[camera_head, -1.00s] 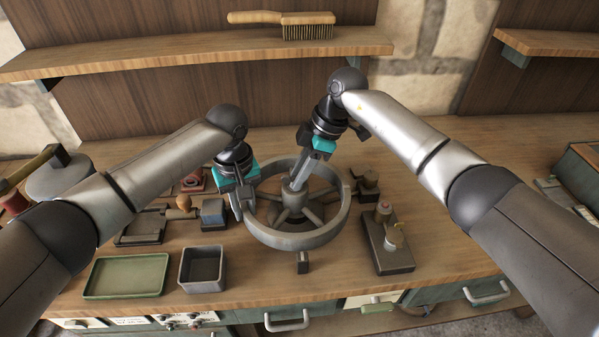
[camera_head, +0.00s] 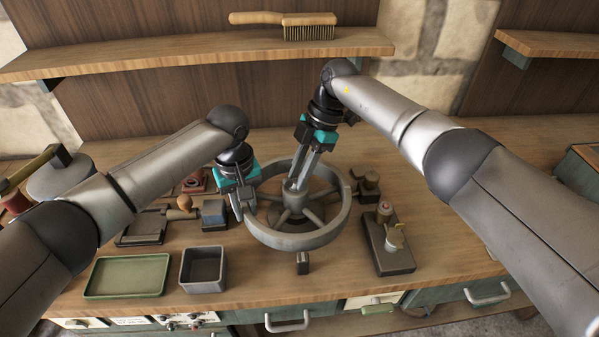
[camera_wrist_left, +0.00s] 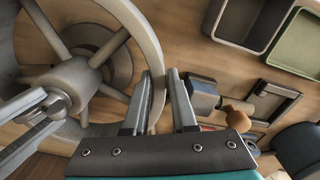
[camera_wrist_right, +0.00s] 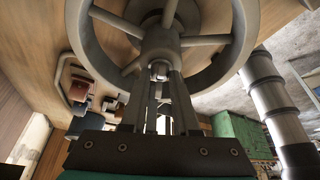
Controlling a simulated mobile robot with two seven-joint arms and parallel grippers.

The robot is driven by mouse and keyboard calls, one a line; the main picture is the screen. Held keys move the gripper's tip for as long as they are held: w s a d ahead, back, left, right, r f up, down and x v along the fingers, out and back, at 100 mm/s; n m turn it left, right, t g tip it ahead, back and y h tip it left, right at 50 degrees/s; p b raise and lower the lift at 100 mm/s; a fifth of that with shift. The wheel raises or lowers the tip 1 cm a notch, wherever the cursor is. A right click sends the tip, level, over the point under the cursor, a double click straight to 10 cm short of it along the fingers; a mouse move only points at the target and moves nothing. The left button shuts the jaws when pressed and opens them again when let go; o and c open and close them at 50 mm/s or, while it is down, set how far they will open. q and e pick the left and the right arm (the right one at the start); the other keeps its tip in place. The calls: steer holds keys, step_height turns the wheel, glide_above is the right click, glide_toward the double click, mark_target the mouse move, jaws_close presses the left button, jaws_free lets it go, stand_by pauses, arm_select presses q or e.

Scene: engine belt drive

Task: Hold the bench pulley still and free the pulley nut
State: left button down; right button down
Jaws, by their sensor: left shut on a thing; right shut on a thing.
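The bench pulley (camera_head: 298,242) is a large grey spoked wheel lying flat on the bench; its rim (camera_wrist_left: 146,36) also shows in the left wrist view. My left gripper (camera_head: 242,212) is shut on the left side of the rim, one finger on each side of the wall. The pulley nut (camera_wrist_right: 159,70) is a small light metal piece at the hub. My right gripper (camera_head: 296,186) points down at the hub and is shut on the nut. In the head view the fingers largely hide the nut.
A grey open bin (camera_head: 203,288) and a green tray (camera_head: 126,294) stand at the front left. A dark block with small fittings (camera_head: 388,257) lies right of the pulley. A small dark block (camera_head: 303,263) is in front. A brush (camera_head: 307,31) lies on the shelf above.

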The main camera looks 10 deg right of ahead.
steer(key=shift+w+a+n+g, duration=0.1)
steer(key=shift+n+g, duration=0.2)
steer(key=shift+n, duration=1.2)
steer(key=c, duration=0.7)
jaws_free()
steer(key=shift+r, duration=0.1)
steer(key=shift+h, duration=0.3)
step_height(320, 180, up, 10)
steer(key=shift+f, duration=0.1)
steer(key=shift+o, duration=0.2)
